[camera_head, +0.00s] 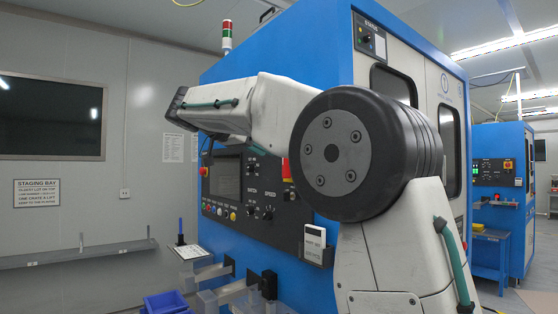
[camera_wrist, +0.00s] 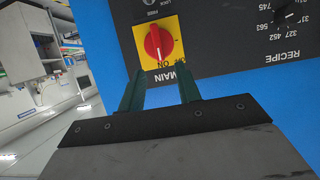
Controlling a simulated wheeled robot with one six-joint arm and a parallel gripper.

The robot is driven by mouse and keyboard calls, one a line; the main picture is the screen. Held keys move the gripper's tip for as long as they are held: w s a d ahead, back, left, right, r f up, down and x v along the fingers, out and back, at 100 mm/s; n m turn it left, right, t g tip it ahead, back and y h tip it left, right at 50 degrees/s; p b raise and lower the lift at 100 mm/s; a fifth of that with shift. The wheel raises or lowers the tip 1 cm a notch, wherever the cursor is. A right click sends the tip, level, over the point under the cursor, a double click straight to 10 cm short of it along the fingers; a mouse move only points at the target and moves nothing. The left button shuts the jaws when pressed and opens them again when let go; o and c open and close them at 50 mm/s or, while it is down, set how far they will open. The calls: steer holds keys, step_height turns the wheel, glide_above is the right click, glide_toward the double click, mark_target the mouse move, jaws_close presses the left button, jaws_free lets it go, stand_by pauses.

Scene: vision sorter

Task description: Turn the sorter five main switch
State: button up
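The fingertips lie just below the switch in the picture, and I see no contact. In the head view, the blue sorter (camera_head: 275,70) stands behind my arm, which hides part of its panel. My gripper does not show there. I cannot read a sorter number.
A black panel with a RECIPE dial (camera_wrist: 283,15) lies right of the switch. In the head view, a screen (camera_head: 224,178), buttons and knobs fill the sorter front. Clear bins and a blue crate (camera_head: 166,302) stand below. Another blue machine (camera_head: 500,185) stands at right.

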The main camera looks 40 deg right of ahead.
mark_target(283, 161)
steer(key=x, duration=0.6)
steer(key=shift+d+f, duration=0.2)
jaws_close()
